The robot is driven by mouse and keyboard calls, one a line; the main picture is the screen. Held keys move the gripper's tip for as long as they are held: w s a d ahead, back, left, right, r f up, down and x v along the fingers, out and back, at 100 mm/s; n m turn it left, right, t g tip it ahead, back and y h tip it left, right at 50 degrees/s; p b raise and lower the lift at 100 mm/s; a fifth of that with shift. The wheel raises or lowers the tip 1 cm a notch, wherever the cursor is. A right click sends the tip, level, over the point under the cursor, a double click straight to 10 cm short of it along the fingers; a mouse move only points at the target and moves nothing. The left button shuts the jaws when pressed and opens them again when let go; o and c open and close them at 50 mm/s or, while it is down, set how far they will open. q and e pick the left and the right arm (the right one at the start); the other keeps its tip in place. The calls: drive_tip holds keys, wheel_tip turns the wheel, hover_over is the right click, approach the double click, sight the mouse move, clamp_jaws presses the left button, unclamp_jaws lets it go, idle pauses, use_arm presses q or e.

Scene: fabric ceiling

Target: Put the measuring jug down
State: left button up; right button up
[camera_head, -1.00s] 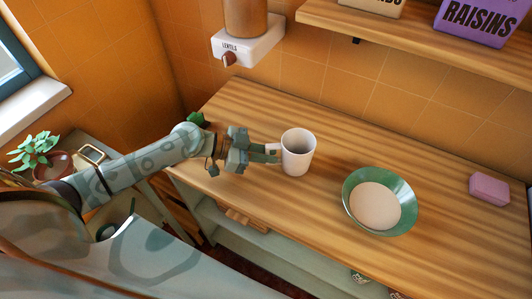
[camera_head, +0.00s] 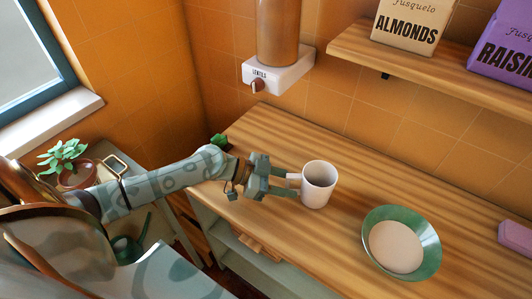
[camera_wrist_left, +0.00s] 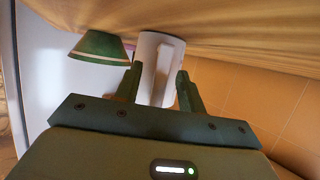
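The white measuring jug (camera_head: 319,186) stands upright on the wooden counter (camera_head: 300,137), its handle (camera_head: 293,180) turned towards my left gripper. My left gripper (camera_head: 284,182) is open, with its fingers spread to either side of the handle. In the left wrist view, the jug (camera_wrist_left: 158,62) shows just beyond the two parted fingertips (camera_wrist_left: 158,82), with a gap between fingers and handle. My right gripper is not in view.
A green bowl (camera_head: 431,243) with pale contents stands to the jug's right. A lentil dispenser (camera_head: 278,72) hangs on the wall above. A shelf (camera_head: 415,65) holds almond and raisin packs. A pink block (camera_head: 517,238) is at the far right. Counter behind the jug is clear.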

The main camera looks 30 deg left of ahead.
use_arm(q)
drive_tip(key=v, duration=1.6)
drive_tip(key=shift+a, duration=0.15)
